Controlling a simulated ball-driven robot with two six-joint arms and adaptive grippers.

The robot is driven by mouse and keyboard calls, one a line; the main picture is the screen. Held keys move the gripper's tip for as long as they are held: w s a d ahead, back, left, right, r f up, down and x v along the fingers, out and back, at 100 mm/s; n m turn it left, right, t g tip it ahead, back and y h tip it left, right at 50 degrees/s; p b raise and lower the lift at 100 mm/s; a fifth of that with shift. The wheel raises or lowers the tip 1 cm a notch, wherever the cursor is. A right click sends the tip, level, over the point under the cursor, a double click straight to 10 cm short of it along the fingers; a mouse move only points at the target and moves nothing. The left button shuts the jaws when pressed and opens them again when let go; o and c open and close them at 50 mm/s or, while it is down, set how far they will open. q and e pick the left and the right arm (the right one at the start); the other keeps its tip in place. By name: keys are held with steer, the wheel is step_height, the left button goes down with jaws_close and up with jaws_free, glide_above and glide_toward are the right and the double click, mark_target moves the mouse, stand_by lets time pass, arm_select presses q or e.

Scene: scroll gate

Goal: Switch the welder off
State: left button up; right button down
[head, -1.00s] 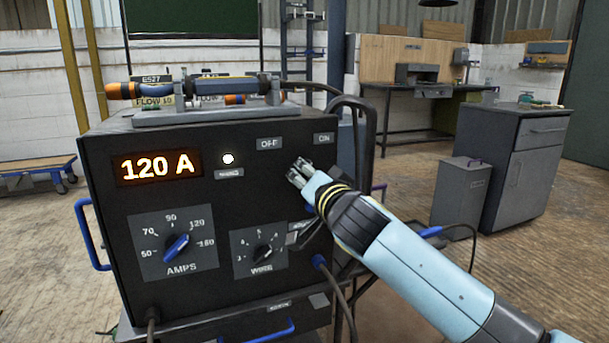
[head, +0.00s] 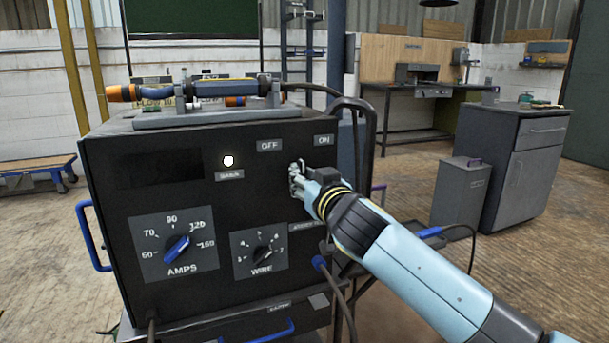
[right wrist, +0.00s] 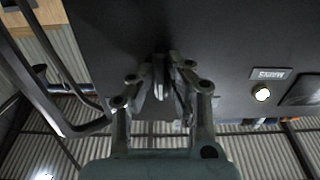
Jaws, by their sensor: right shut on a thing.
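The welder (head: 205,215) is a dark box with AMPS and WIRE dials on its front. Its display (head: 160,168) is dark. The OFF label (head: 269,145) and the ON label (head: 324,139) sit at the upper right of the front. My right gripper (head: 297,180) is at the panel just below and between these labels, shut on the power switch, which its fingers mostly hide. In the right wrist view the fingers (right wrist: 165,88) close together against the dark panel. My left gripper is not in view.
A white lamp (head: 228,161) is lit above a small label, and it also shows in the right wrist view (right wrist: 262,95). A torch (head: 195,90) rests on top of the welder. Cables hang at its right side. A grey cabinet (head: 515,165) stands further right.

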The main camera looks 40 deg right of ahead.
steer(key=n, duration=0.3)
steer(key=shift+n+p, duration=0.35)
steer(key=shift+n, duration=0.05)
steer(key=shift+n+p, duration=0.4)
steer(key=shift+n, duration=1.5)
steer(key=c, duration=1.3)
jaws_free()
steer(key=shift+c, duration=0.2)
steer(key=v, duration=1.2)
